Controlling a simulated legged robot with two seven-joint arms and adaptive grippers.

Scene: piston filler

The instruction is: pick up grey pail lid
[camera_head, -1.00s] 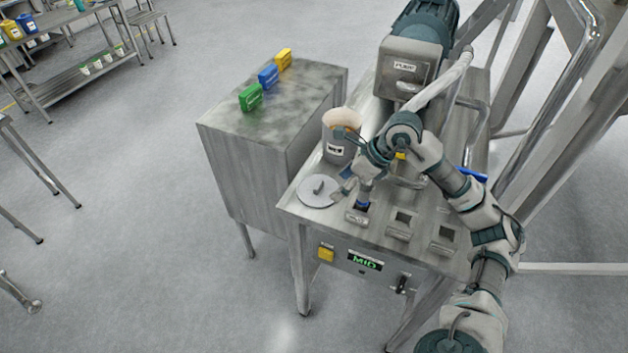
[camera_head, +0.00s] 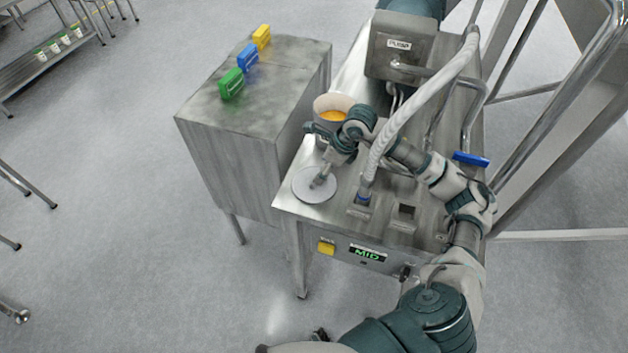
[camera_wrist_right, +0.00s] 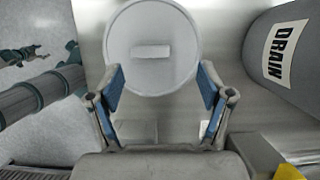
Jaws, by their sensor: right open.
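The grey pail lid (camera_head: 305,192) is a flat round disc lying on the left front corner of the steel machine table. The wrist view shows the lid (camera_wrist_right: 150,68) from above, with a pale bar-shaped handle (camera_wrist_right: 150,51) at its middle. My right gripper (camera_head: 320,181) is just over the lid. In the right wrist view the gripper's blue-padded fingers (camera_wrist_right: 160,80) are spread wide, with nothing between the pads; the handle lies beyond the tips. Contact cannot be judged. My left gripper is not in view.
A grey pail (camera_head: 322,127) with orange contents stands behind the lid. A grey rounded body labelled DRAIN (camera_wrist_right: 265,90) is close on the right in the wrist view. A hose (camera_head: 405,110) runs beside my right arm. A steel cabinet (camera_head: 240,135) carries green, blue and yellow blocks.

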